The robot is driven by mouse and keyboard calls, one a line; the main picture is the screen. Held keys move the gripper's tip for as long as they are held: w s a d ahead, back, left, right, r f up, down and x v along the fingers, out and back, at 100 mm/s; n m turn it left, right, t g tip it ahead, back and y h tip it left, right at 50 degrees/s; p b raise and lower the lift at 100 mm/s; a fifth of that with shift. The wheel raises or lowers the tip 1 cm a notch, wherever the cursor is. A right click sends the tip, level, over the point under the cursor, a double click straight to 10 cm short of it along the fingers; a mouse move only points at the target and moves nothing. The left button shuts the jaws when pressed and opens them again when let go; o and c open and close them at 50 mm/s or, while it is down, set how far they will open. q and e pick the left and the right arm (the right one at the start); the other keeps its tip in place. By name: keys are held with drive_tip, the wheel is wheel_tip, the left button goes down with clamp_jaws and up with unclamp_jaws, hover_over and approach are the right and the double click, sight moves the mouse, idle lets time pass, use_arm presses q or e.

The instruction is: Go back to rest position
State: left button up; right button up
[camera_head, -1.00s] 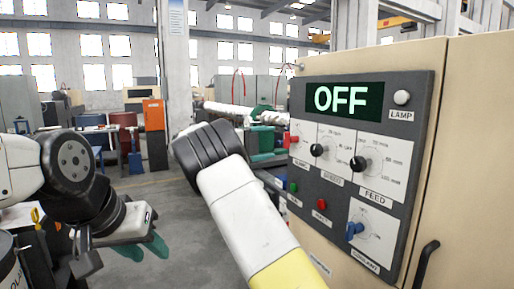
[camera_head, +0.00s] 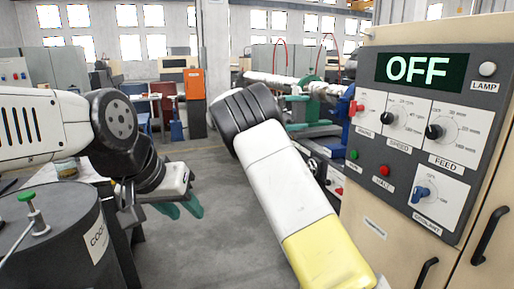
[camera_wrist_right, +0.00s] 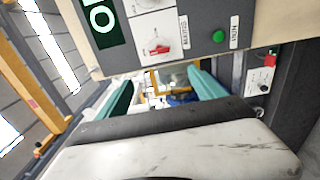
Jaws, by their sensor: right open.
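My left gripper (camera_head: 180,207) hangs at the left of the head view, past a dark wrist. Its two teal fingers point down and look apart, with nothing between them. My right arm (camera_head: 285,185) rises from the bottom centre, but its gripper is hidden behind its own links there. In the right wrist view, my right gripper (camera_wrist_right: 160,92) is open and empty, its two teal fingers spread. The control panel (camera_head: 410,225) stands to the right of my right arm, and its display (camera_head: 421,71) reads OFF. Part of the panel also shows at the top of the right wrist view.
A dark drum (camera_head: 50,240) with a green-topped fitting and a partly hidden label stands at lower left, close to my left arm. The beige cabinet (camera_head: 480,210) fills the right side. An orange cabinet (camera_head: 194,92) is farther back. Grey floor (camera_head: 225,225) is clear between my arms.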

drive_tip(key=s+d+f+m+g+y, duration=0.1)
drive_tip(key=s+d+f+g+y, duration=0.1)
drive_tip(key=s+d+f+y, duration=0.35)
drive_tip(key=s+d+f+m+g+y, duration=0.1)
drive_tip(key=s+d+f+g+y, duration=0.15)
drive_tip(key=s+d, duration=0.45)
drive_tip(key=s+a+t+y, duration=0.1)
drive_tip(key=s+a+y, duration=0.2)
drive_tip(key=s, duration=0.7)
drive_tip(key=s+a+f+m+t+y, duration=0.1)
drive_tip(key=s+a+y, duration=0.3)
drive_tip(key=s, duration=0.6)
drive_tip(key=s+a+t+y, duration=0.2)
drive_tip(key=s+a+y, duration=0.2)
drive_tip(key=s, duration=0.6)
drive_tip(key=a, duration=0.2)
drive_tip(key=shift+a+f+m, duration=0.3)
drive_tip(key=shift+d+t, duration=0.15)
drive_tip(key=shift+t, duration=0.1)
